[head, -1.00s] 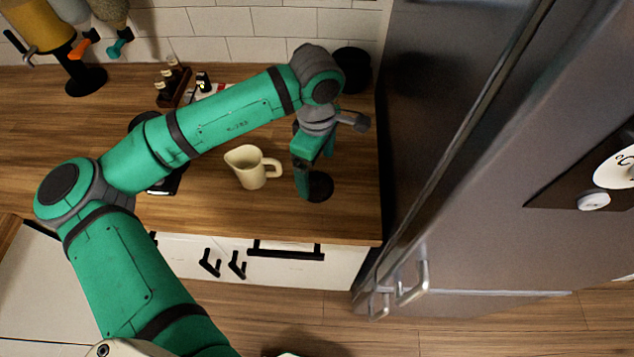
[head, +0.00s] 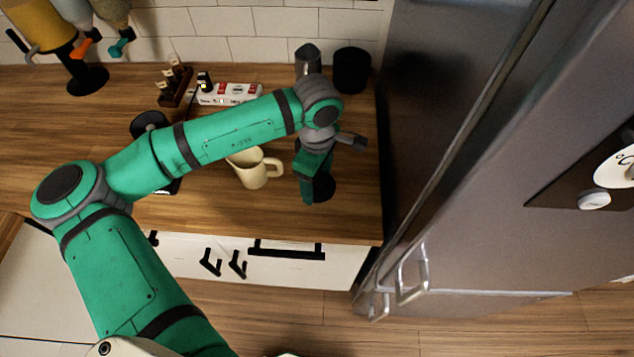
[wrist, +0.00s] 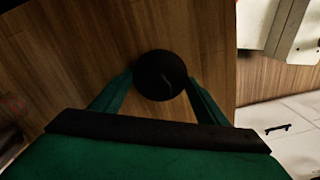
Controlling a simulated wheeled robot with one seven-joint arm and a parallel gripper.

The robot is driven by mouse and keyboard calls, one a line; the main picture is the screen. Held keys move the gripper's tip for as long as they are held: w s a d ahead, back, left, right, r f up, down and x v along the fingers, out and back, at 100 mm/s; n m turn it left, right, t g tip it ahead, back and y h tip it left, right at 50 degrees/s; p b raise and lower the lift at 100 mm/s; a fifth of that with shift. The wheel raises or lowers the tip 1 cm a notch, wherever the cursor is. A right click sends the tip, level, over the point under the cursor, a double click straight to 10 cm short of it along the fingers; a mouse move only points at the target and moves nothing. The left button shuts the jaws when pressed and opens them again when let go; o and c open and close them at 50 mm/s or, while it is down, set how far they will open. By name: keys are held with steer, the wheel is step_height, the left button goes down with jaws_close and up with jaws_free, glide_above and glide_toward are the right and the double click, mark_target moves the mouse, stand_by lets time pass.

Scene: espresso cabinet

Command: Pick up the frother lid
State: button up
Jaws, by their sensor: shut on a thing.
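The frother lid is a round black disc (head: 325,187) at the right end of the wooden counter, partly hidden by my gripper in the head view. In the wrist view the lid (wrist: 160,75) lies between my two green fingers. My gripper (head: 311,190) points down at the counter and is shut on the lid, with a finger at each side of it. From these views I cannot tell whether the lid is raised off the counter.
A cream pitcher (head: 254,170) stands just left of my gripper. A black canister (head: 351,70) and a grey pot (head: 307,60) stand at the back by the tiled wall. A power strip (head: 228,93) lies behind my arm. The steel fridge (head: 440,150) rises close on the right.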

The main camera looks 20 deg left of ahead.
steer(key=shift+r, duration=0.5)
steer(key=r, duration=0.2)
steer(key=shift+s+a+r, duration=0.1)
steer(key=shift+s+r, duration=0.1)
steer(key=shift+r, duration=0.15)
steer(key=s+a+r, duration=0.1)
steer(key=s+r, duration=0.8)
steer(key=s, duration=0.4)
steer(key=shift+s+a+r, duration=0.15)
steer(key=shift+s+a, duration=0.1)
steer(key=shift+a, duration=0.15)
